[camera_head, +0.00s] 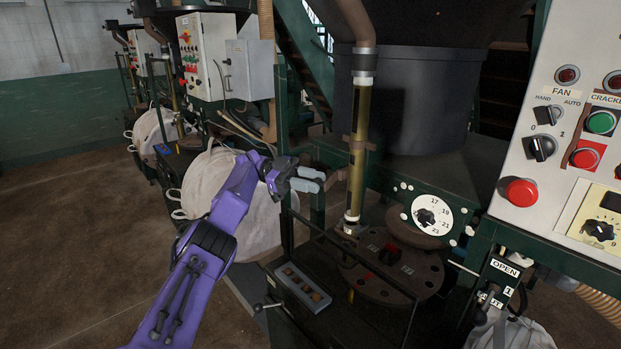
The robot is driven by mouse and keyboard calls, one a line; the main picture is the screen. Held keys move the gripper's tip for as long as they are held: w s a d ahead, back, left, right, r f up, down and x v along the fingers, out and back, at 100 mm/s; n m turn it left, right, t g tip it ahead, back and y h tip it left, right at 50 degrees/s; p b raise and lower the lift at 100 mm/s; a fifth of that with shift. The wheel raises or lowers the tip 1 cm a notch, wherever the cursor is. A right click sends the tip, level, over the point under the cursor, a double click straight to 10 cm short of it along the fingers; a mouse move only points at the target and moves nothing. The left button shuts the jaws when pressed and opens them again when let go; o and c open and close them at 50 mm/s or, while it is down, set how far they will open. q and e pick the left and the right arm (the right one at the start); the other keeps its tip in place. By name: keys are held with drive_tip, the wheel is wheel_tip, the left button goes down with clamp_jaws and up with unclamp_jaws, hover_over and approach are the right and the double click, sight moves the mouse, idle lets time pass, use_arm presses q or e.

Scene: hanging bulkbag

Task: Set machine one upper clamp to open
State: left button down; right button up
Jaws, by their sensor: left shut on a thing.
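My left gripper (318,180), on the purple arm, reaches in from the left to the middle of the view. Its grey fingers are shut on the end of a small brown handle (337,174) beside the upright brass-coloured tube (358,150). The fingers hide part of this handle. A brown collar (359,143) sits around the tube just above. A plate marked OPEN (506,268), with a partly covered lower word, is at the lower right beside a dark lever (482,311). My right gripper is not in view.
A round dial (432,215) and a dark turntable (395,268) stand right of the tube. The control panel (560,130) fills the right side. A pale bulk bag (240,205) hangs behind my left arm. Open floor (70,240) lies at left.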

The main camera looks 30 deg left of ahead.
use_arm(q)
drive_tip(key=c, duration=0.8)
unclamp_jaws()
drive_tip(key=shift+d, duration=0.15)
drive_tip(key=shift+r, duration=0.25)
drive_tip(key=s+d+r+b, duration=0.2)
drive_tip(key=s+r+b, duration=0.2)
drive_tip(key=b, duration=0.4)
drive_tip(key=s+d+r+b, duration=0.2)
drive_tip(key=s+r+b, duration=0.2)
drive_tip(key=b, duration=0.5)
drive_tip(key=s+d+r+b, duration=0.3)
drive_tip(key=s+r+b, duration=0.1)
drive_tip(key=b, duration=0.4)
drive_tip(key=shift+d+r, duration=0.1)
drive_tip(key=shift+r, duration=0.2)
